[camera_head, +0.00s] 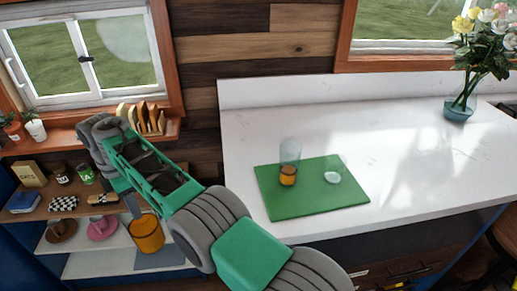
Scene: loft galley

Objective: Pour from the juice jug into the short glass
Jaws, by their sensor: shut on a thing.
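The juice jug (147,236), a wide vessel showing orange, is at the lower left, in front of the shelves. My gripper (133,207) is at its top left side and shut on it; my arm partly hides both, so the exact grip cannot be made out. The short glass (333,176) is clear, looks empty and stands upright on the right part of a green mat (300,205) on the white counter. The jug is well to the left of the glass, apart from it.
A taller clear glass (289,160) with orange liquid in its lower part stands on the mat, left of the short glass. A flower vase (459,108) stands at the back right. Shelves at left hold cups, jars and boxes. The counter right of the mat is clear.

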